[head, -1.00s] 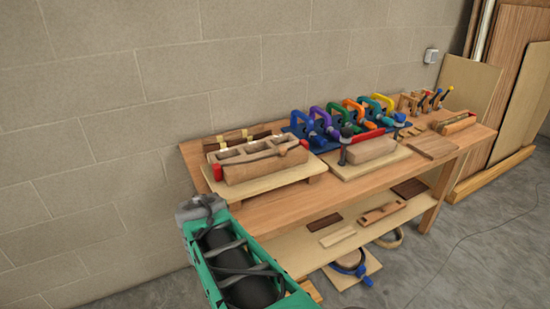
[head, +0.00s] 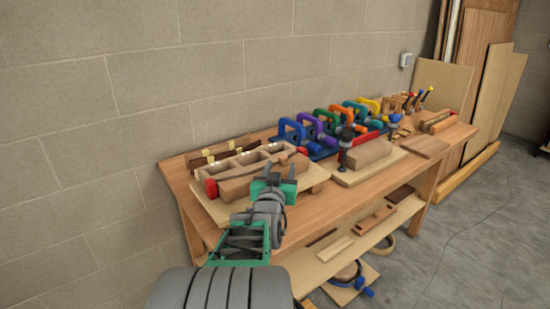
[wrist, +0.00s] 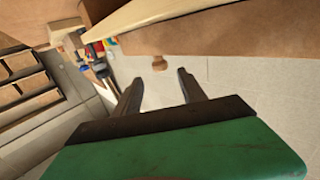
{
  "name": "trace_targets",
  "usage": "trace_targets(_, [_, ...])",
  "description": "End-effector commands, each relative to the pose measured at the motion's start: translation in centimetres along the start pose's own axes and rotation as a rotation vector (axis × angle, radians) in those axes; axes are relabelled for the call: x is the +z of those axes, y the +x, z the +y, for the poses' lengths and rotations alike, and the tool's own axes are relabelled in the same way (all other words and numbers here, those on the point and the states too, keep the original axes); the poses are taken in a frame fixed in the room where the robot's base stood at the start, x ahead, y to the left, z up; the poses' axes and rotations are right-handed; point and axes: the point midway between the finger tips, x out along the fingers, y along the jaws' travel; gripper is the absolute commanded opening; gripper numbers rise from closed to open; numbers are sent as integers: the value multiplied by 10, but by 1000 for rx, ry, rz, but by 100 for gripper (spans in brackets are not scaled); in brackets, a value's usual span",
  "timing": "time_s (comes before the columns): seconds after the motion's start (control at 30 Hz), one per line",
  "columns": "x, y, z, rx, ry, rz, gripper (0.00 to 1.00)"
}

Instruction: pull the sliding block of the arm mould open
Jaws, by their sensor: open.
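The wooden mould at the left of the bench, which I take for the arm mould, has a pale back part (head: 233,166) with open pockets. Its darker front block (head: 238,187), which looks like the sliding block, lies along it with a curved edge between them. Both sit on a pale baseboard (head: 213,208). My gripper (head: 280,170) is in front of the mould's right end and hides part of the block and board. In the wrist view my gripper (wrist: 160,88) is open, with nothing between its fingers. I cannot tell whether it touches the block.
A second mould block (head: 370,154) on a board stands to the right, with a dark upright clamp (head: 344,150) beside it. Several coloured clamps (head: 325,127) line the back. A lower shelf (head: 320,262) holds wood pieces. Grey floor (head: 470,220) is free at right.

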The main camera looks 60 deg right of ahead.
Motion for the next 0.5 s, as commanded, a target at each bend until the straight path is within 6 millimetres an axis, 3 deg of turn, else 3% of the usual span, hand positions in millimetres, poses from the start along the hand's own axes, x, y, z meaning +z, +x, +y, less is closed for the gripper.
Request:
trace_targets(0.3, [1,57,-2,-3,0,-4,49])
trace_targets(0.5, [1,70,-2,-3,0,-2,49])
